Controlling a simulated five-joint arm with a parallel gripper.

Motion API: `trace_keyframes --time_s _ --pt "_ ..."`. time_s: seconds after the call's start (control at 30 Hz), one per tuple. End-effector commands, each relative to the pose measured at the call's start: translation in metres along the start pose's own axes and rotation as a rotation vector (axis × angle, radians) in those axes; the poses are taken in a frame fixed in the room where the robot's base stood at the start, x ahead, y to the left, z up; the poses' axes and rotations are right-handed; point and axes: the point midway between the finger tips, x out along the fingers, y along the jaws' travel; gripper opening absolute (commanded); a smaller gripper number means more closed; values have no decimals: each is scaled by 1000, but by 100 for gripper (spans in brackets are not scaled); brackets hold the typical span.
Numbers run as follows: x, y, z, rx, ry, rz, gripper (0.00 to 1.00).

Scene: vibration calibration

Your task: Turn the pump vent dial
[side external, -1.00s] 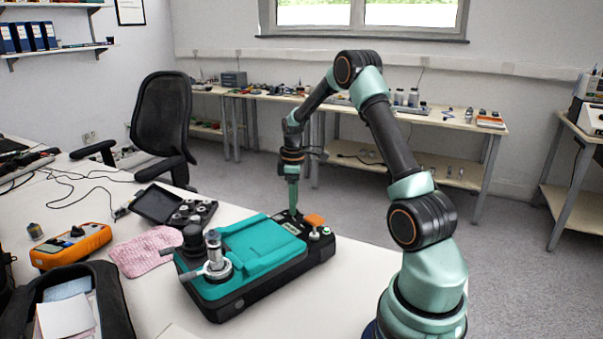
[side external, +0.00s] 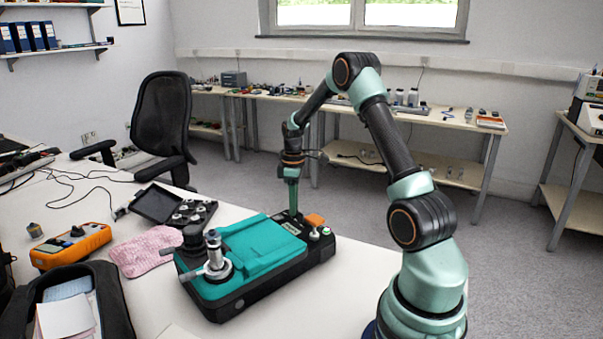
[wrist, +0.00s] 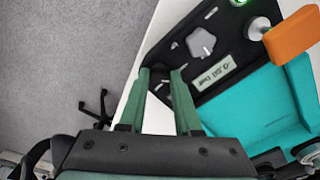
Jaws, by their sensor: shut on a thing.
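The teal and black device (side external: 245,260) lies on the desk, with a dark control panel at its far right end. My gripper (side external: 292,214) points down at that panel. In the wrist view my gripper (wrist: 161,70) has its two green fingers around a small dark part at the panel edge, apparently the pump vent dial; it is mostly hidden and its marks cannot be read. A grey knob (wrist: 201,45) with a white line sits just beyond the fingertips, beside a pale label plate (wrist: 214,73).
An orange part (wrist: 291,36) and a green light (wrist: 238,2) are near the fingers. A metal fitting (side external: 215,262) stands on the device's near end. A pink cloth (side external: 146,250), an orange meter (side external: 70,246) and a dark case (side external: 170,205) lie to the left.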

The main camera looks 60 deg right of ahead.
Motion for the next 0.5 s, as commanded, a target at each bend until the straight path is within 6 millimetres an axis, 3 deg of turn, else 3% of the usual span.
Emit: trace_keyframes --time_s 0.5 --pt "-2 0 0 408 0 0 0"
